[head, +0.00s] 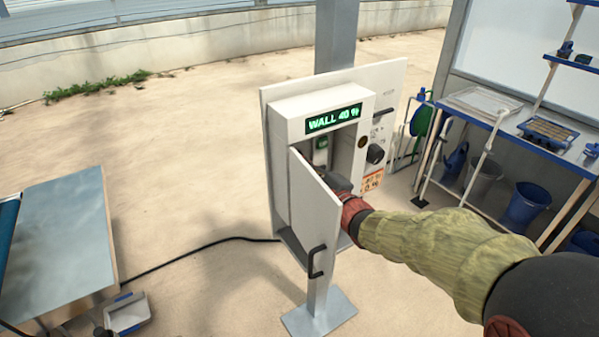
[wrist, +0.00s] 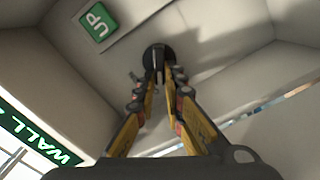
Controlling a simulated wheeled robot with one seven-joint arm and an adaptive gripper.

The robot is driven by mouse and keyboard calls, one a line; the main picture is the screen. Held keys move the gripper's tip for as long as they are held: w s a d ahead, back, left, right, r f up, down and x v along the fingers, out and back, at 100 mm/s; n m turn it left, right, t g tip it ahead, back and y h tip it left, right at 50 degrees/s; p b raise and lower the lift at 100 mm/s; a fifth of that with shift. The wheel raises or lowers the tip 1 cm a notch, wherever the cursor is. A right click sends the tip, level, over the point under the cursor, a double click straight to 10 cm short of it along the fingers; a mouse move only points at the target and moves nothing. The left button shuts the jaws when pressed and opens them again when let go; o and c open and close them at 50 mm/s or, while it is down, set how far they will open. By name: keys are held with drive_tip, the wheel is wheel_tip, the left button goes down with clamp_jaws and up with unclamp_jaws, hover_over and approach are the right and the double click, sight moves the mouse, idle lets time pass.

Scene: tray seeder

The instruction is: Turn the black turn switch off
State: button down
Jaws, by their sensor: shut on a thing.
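The black turn switch (wrist: 156,53) is a round black knob on the inner wall of the white control box (head: 290,109). In the wrist view my gripper (wrist: 160,78) has both yellow-sided fingers closed around the knob's grip. The fingertips partly cover the knob, so its exact turn angle is hard to read. In the head view my gripper (head: 342,184) reaches into the open box, and the hinged door hides part of it and the switch.
The box door (head: 314,205) stands open, with a black handle. The green display (head: 333,118) reads "WALL 40 %". Another black knob (head: 376,154) is on the outer panel. A blue-edged bench (head: 500,118) stands at right.

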idle(0.4)
drive_tip(key=c, duration=1.9)
unclamp_jaws()
drive_tip(key=v, duration=1.2)
